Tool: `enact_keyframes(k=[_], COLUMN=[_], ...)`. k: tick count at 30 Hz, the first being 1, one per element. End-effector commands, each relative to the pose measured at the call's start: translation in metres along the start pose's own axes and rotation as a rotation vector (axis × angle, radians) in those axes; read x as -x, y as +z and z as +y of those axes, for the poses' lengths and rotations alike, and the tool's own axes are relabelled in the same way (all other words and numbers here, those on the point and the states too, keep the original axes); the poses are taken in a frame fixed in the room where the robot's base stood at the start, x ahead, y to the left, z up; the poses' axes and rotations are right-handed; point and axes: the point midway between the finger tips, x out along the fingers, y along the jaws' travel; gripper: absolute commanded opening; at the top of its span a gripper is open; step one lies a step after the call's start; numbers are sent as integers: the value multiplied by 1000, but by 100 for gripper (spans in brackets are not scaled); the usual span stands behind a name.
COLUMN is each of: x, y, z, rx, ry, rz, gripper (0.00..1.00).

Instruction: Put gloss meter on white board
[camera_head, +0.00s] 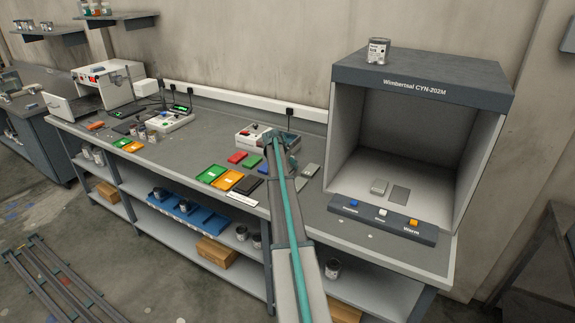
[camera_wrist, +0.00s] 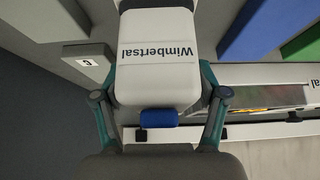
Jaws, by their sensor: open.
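A white device marked "Wimbertsal" with a blue button (camera_wrist: 160,60) fills the space between my gripper's fingers in the wrist view; it looks like the gloss meter. My gripper (camera_wrist: 160,105) is open, with one finger on each side of the device. I cannot tell whether the fingers touch it. In the head view my gripper (camera_head: 281,141) is over the bench, just right of a white instrument (camera_head: 252,134), and my arm hides part of the bench. I cannot clearly pick out the white board.
Green (camera_head: 212,173) and orange (camera_head: 229,180) trays and a black panel (camera_head: 249,185) lie in front. A light booth (camera_head: 420,88) stands on the right with grey plates inside.

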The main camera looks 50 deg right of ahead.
Motion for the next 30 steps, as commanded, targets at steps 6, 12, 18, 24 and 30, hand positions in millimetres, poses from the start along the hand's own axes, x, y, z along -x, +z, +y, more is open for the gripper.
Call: enact_keyframes(k=[6,12,18,24,30], x=[13,48,86,113,122], y=[0,1,0,0,-1], z=[0,0,0,0,0], rx=[0,1,0,0,0], ry=[-1,-2,-2,0,0], rz=[2,2,2,0,1], gripper=[72,72,72,72,72])
